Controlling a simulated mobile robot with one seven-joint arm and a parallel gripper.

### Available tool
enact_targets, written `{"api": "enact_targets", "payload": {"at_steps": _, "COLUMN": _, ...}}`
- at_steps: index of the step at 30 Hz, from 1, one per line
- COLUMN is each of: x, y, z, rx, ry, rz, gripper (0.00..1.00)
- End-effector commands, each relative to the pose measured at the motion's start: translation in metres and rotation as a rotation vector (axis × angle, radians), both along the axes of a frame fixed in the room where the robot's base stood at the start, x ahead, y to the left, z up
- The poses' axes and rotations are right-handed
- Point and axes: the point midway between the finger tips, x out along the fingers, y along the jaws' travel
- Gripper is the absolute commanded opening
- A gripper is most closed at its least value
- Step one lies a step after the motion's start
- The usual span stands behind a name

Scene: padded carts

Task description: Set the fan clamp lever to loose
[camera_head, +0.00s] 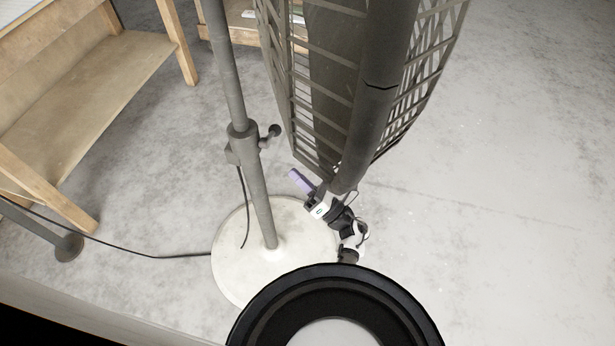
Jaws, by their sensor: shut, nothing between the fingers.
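The fan stands on a grey pole (257,190) over a round pale base (229,262). A grey clamp (239,143) sits around the pole about midway up the view. Its lever (267,136) sticks out to the right and ends in a dark round knob. The fan cage (427,75) hangs large at the upper right. My gripper (293,174) is below and right of the lever, apart from it, with its lilac end pointing up and left. It is shut and empty. The cage's lower end partly hides my wrist.
A wooden bench (85,95) stands at the left, and another wooden piece (232,35) is behind the pole. A black cable (150,256) runs across the floor to the base. The floor at the right (510,200) is clear.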

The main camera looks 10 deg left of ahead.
Motion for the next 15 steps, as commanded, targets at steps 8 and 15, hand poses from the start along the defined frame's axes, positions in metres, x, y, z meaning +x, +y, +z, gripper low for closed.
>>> {"api": "enact_targets", "payload": {"at_steps": 8, "x": 0.021, "y": 0.047, "z": 0.032, "rx": -0.001, "ry": -0.001, "rz": 0.001, "gripper": 0.00}}
{"api": "enact_targets", "payload": {"at_steps": 15, "x": 0.038, "y": 0.050, "z": 0.055, "rx": 0.000, "ry": 0.000, "rz": -0.002, "gripper": 0.00}}
